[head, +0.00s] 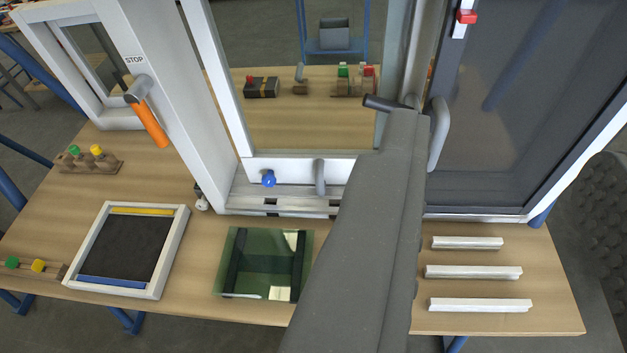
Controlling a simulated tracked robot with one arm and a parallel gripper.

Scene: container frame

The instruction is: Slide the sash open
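The window frame stands on the table, its bottom rail (275,202) running along the middle. A white-framed sash (300,165) with clear glass fills the centre. It carries a blue knob (268,179) and a small grey handle (320,177) on its lower rail. A dark-framed sash (540,110) with a curved grey handle (438,133) is on the right. My grey arm crosses the picture, and its far end, my gripper (408,112), is just left of that curved handle. A dark rod (383,103) sticks out left there. Fingers are not clearly visible; contact is unclear.
An orange-handled hammer (148,115) hangs on the left post under a STOP label. A framed dark panel (125,250), a glass pane (262,263) and several white strips (473,272) lie on the table in front. A red catch (467,17) is at upper right.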

